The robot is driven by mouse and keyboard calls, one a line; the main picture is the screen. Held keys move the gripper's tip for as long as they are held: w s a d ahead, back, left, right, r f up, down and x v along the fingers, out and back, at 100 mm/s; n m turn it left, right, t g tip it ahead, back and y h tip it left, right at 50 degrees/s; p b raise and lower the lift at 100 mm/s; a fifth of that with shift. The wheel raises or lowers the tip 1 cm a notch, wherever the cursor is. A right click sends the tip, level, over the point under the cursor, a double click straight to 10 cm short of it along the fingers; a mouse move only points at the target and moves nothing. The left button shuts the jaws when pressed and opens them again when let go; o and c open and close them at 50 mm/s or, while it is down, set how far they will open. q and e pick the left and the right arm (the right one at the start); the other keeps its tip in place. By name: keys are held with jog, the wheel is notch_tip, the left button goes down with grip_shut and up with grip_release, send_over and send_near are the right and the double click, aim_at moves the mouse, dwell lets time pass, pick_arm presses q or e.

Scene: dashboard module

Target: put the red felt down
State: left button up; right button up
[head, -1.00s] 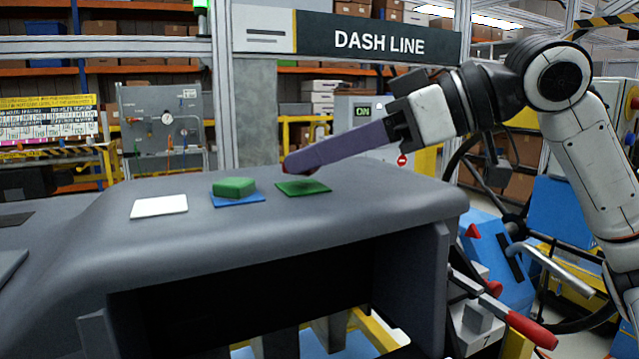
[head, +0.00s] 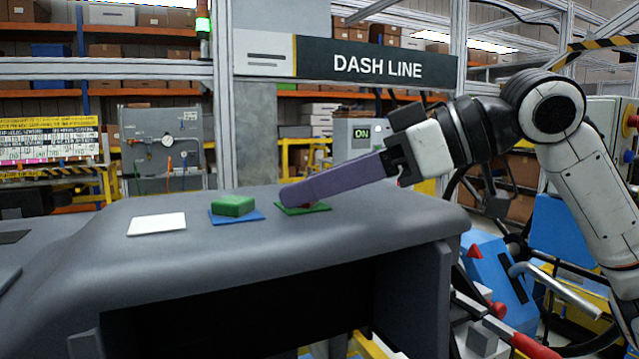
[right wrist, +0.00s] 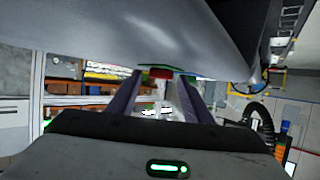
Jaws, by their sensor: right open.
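The red felt (head: 308,205) shows as a small strip on the green mat (head: 321,209), mostly hidden behind my right fingers in the head view. My right gripper (head: 288,195) reaches in from the right with its long purple fingers low over that mat. In the right wrist view the red felt (right wrist: 160,74) lies between the two spread fingertips, against the green mat (right wrist: 150,66). The right gripper is open; whether a finger still touches the felt I cannot tell. A green block (head: 233,206) rests on the blue mat (head: 240,217). My left gripper is not in view.
A white mat (head: 157,224) lies bare on the grey dashboard (head: 150,265), left of the blue mat. The mats sit in a row near the dashboard's far edge. The dashboard top in front of them is clear. A DASH LINE sign (head: 377,66) hangs behind.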

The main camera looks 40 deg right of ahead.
jog(key=b+v, duration=0.1)
jog(key=v, duration=0.4)
jog(key=shift+f+b, duration=0.1)
jog(key=shift+b, duration=0.3)
jog(key=v, duration=0.7)
jog(key=shift+b, duration=0.35)
